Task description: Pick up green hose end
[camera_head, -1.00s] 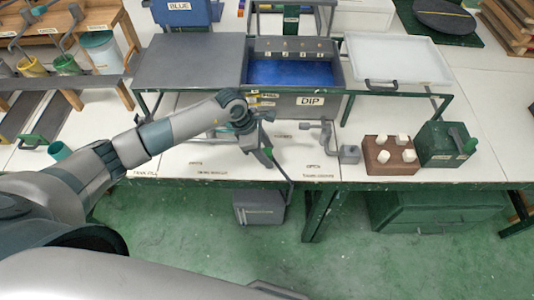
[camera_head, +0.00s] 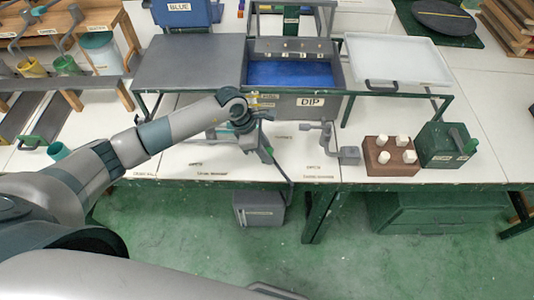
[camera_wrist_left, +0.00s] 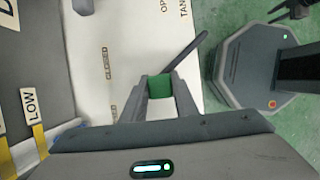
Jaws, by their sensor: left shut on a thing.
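My left gripper (camera_head: 265,148) is low over the front part of the white bench. In the left wrist view its two fingers (camera_wrist_left: 159,98) are closed on the sides of a small green block-like piece (camera_wrist_left: 160,86), taken here as the green hose end. A dark grey bar or hose (camera_wrist_left: 188,50) runs up and right from near it. In the head view the gripper and arm partly hide this piece. A dark jaw-like shape (camera_wrist_left: 290,10) at the wrist view's top right may be my right gripper; it is cut off and unclear.
A blue dip tank (camera_head: 295,73) stands behind the gripper. A grey clamp-like fixture (camera_head: 345,153), a brown block (camera_head: 378,168) with white pegs and a green box (camera_head: 440,145) stand to the right. The bench's front edge (camera_head: 255,182) is close to the gripper.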

